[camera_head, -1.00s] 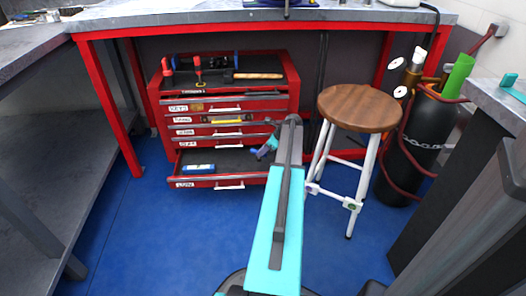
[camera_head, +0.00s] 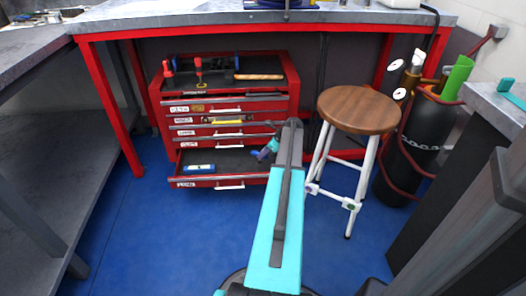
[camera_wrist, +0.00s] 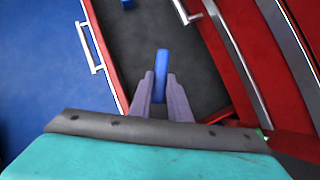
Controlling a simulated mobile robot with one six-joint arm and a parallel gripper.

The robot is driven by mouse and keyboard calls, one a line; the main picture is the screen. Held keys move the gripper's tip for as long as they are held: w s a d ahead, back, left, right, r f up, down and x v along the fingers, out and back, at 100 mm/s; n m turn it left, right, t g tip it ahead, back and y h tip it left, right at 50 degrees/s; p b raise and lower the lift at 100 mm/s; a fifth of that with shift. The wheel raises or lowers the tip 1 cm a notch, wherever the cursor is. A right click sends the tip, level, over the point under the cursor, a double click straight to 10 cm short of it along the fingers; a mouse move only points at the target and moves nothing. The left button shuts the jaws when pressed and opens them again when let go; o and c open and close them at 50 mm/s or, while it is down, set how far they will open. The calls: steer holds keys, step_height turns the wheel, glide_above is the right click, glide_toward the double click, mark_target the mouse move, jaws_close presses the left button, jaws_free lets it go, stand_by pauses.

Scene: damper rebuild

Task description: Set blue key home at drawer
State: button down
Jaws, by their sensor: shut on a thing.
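The blue key (camera_wrist: 161,62) is held between the two fingers of my gripper (camera_wrist: 160,78), sticking out past the fingertips in the wrist view. The open bottom drawer (camera_wrist: 133,48) lies below, with its grey floor in view. In the head view my gripper (camera_head: 266,152) is over the right part of this drawer (camera_head: 225,184), which is pulled out of the red tool chest. My own arm hides the drawer's right end. I cannot tell whether the key touches the drawer floor.
A blue-and-white item (camera_head: 199,169) lies at the drawer's left. Drawers above are partly open, one holding a yellow tool (camera_head: 228,121). A wooden-topped stool (camera_head: 361,108) stands close on the right, before a black gas cylinder (camera_head: 408,135).

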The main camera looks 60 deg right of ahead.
mark_target(263, 158)
steer(key=shift+f, duration=1.95)
steer(key=shift+p, duration=2.05)
stand_by(0.5)
steer(key=shift+f, duration=1)
stand_by(0.8)
steer(key=c, duration=1.6)
jaws_free()
steer(key=p+v, duration=0.4)
steer(key=v, duration=0.9)
steer(key=shift+s+r, duration=0.25)
steer(key=shift+r, duration=0.05)
